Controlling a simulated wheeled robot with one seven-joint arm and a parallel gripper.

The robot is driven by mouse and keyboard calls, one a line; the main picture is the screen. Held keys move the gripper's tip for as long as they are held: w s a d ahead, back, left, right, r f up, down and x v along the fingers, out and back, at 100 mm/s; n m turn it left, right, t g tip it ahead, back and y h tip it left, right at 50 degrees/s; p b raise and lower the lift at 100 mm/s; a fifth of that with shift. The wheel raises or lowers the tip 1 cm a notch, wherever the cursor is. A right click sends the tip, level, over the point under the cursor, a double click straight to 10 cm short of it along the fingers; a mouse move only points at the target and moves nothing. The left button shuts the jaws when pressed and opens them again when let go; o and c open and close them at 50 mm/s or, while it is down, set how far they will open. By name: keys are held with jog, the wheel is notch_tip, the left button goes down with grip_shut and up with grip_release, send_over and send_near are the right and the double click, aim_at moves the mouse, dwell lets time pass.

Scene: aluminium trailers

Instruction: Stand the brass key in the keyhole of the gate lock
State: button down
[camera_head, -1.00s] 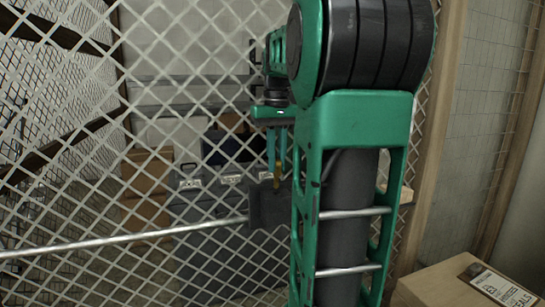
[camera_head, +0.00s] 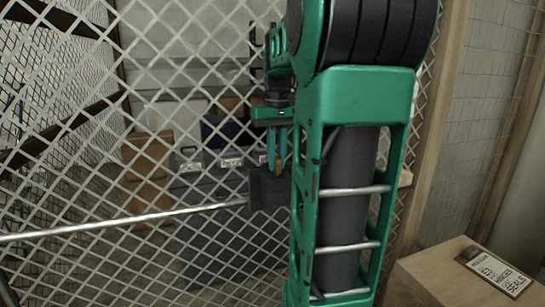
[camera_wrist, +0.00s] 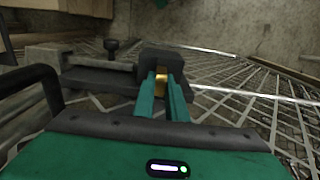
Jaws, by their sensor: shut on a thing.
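The brass key (camera_head: 278,166) is between the fingertips of my gripper (camera_head: 276,160), which points down and is shut on it. Only a small strip of brass shows, also in the wrist view (camera_wrist: 161,82). The gate lock is a dark box (camera_head: 266,190) on the mesh gate, directly below the fingertips. It also shows in the wrist view (camera_wrist: 162,58), just beyond the finger ends (camera_wrist: 161,88). The key's lower end is at the top of the lock; I cannot tell whether it is inside the keyhole, which is hidden.
A metal rod (camera_head: 130,219) runs left from the lock along the mesh gate (camera_head: 80,150). A cardboard box (camera_head: 440,275) with a label is at lower right. Grey cases (camera_head: 205,200) and cartons (camera_head: 147,165) stand behind the mesh.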

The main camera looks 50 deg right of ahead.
dwell(0.3)
jog(key=c, duration=1.7)
grip_release()
notch_tip(320, 180, up, 11)
jog(key=shift+w+f, duration=0.1)
